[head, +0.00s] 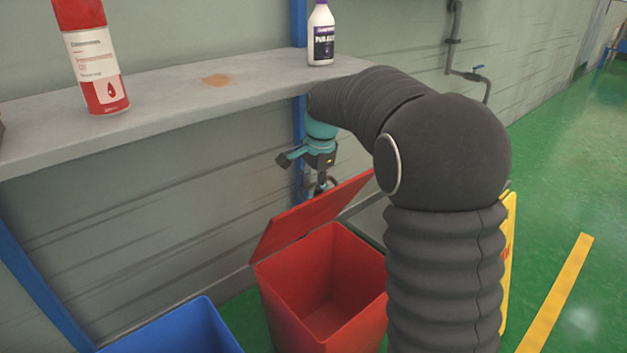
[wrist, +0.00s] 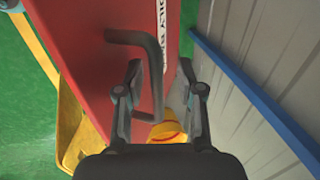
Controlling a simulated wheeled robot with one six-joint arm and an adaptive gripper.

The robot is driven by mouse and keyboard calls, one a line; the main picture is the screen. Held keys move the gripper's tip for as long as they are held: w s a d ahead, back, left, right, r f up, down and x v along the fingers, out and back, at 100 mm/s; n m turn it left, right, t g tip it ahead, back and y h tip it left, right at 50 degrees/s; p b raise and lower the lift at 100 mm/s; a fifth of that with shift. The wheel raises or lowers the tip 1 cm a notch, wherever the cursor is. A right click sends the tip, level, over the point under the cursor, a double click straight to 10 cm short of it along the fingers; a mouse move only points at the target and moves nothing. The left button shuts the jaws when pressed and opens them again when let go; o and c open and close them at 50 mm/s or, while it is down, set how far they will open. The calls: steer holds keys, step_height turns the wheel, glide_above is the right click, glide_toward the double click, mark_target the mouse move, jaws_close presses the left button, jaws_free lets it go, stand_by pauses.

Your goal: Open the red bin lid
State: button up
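The red bin (head: 325,290) stands on the floor with its inside in view from above. Its red lid (head: 310,215) is raised and tilted up at the bin's back edge, towards the wall. My gripper (head: 320,186) is behind the lid's upper edge, partly hidden by it in the head view. In the wrist view, the red lid (wrist: 95,60) fills the left and middle and carries a dark bar handle (wrist: 150,75). My gripper's fingers (wrist: 160,90) are apart. The handle reaches between them, closer to the left finger; I cannot tell whether they touch.
A grey shelf (head: 190,95) above holds a red-and-white can (head: 92,60) and a white bottle (head: 320,35). A blue bin (head: 180,330) stands left of the red one. A yellow sign (head: 508,250) is at the right. A yellow object (wrist: 166,128) shows beyond my fingers. Green floor lies open at right.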

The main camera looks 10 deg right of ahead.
steer(key=shift+d+r, duration=0.25)
steer(key=shift+r, duration=0.2)
step_height(320, 180, up, 11)
steer(key=s+d, duration=0.1)
steer(key=shift+s, duration=0.35)
